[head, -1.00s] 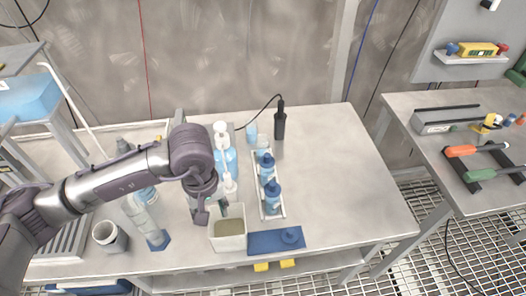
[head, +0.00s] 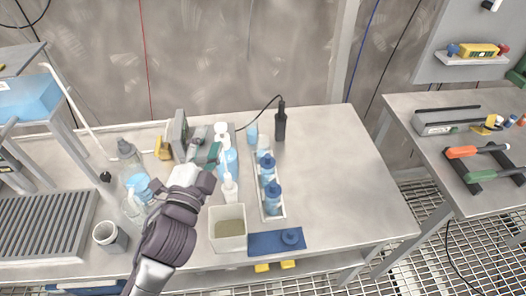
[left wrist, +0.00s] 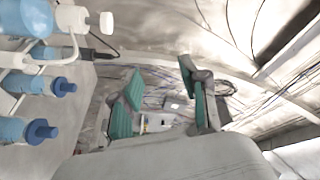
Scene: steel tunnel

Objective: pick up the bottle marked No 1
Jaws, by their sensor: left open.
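A white rack (head: 281,213) holds blue bottles, among them a front one (head: 272,200) and one behind it (head: 267,172), both with dark blue caps. Bottles with white tops (head: 228,160) stand left of the rack. I cannot read a No 1 mark on any of them. My left gripper (head: 205,156) is open, its green pads just left of the white-topped bottles. In the left wrist view, my open left gripper (left wrist: 163,104) has nothing between its fingers. Blue-capped bottles (left wrist: 35,87) show at that view's left edge. My right gripper is not in view.
A beige square container (head: 228,241) and a blue mat (head: 265,244) are at the front. A clear wash bottle (head: 133,178) and a grey cup (head: 109,236) stand left. A black upright device (head: 280,123) stands behind the rack. The table's right side is clear.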

